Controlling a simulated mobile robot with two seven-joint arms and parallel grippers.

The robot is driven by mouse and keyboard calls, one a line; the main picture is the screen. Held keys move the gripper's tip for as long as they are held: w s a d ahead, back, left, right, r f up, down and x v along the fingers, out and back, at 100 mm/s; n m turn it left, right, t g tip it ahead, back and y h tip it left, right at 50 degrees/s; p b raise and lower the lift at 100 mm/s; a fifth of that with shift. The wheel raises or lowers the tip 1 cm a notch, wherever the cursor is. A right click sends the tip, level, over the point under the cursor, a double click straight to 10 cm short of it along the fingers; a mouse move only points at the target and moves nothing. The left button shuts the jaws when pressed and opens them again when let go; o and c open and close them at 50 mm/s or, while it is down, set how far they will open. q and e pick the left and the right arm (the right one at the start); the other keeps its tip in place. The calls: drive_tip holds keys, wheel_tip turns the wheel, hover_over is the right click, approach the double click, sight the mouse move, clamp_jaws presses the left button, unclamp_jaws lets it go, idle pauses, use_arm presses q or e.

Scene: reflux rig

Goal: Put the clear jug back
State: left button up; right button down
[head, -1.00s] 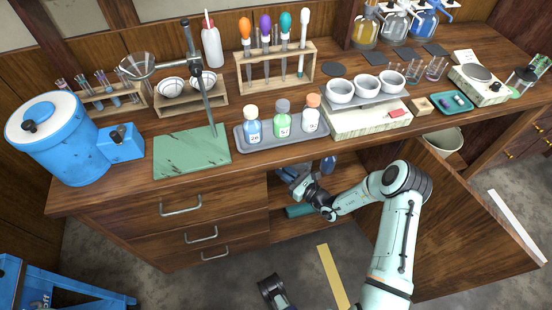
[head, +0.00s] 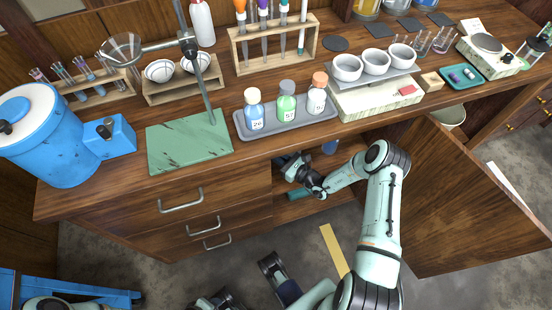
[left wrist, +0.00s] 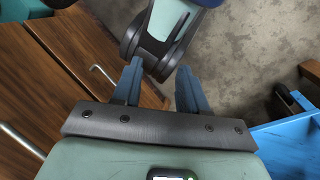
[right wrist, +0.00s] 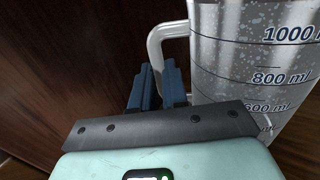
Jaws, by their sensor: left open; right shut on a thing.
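The clear jug (right wrist: 255,65) has dark volume marks and fills the right of the right wrist view. It looks upright there; its top and base are cut off. My right gripper (right wrist: 160,72) is shut on the jug's handle (right wrist: 168,38). In the head view my right gripper (head: 287,163) is inside the open cupboard under the bench, and I cannot make out the jug. My left gripper (left wrist: 158,75) is open and empty, with one of my arm links just beyond its fingertips.
The bench top (head: 200,185) overhangs the cupboard. Its open door (head: 450,210) stands right of my right arm. A teal item (head: 299,194) and a blue item (head: 330,146) are in the cupboard. Drawers (head: 185,205) lie left of it. A blue frame (left wrist: 290,150) stands near my left gripper.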

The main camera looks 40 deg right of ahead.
use_arm(q)
drive_tip(key=shift+w+a+f, duration=0.3)
drive_tip(key=shift+w+f, duration=0.15)
drive_tip(key=shift+w, duration=0.15)
use_arm(e)
drive_tip(key=shift+f, duration=1.1)
drive_tip(key=shift+f+b, duration=0.15)
drive_tip(key=shift+b, duration=0.15)
drive_tip(key=c, duration=1.1)
unclamp_jaws()
drive_tip(key=shift+c, duration=0.2)
use_arm(q)
drive_tip(key=shift+w+f, duration=0.1)
use_arm(e)
drive_tip(key=shift+r, duration=0.2)
use_arm(q)
drive_tip(key=shift+g, duration=0.3)
drive_tip(key=s+r+p, duration=0.1)
drive_tip(key=s+d+r+p, duration=0.1)
drive_tip(key=s, duration=0.1)
drive_tip(key=shift+d+r, duration=0.15)
drive_tip(key=shift+r, duration=0.1)
use_arm(e)
drive_tip(key=v, duration=1.2)
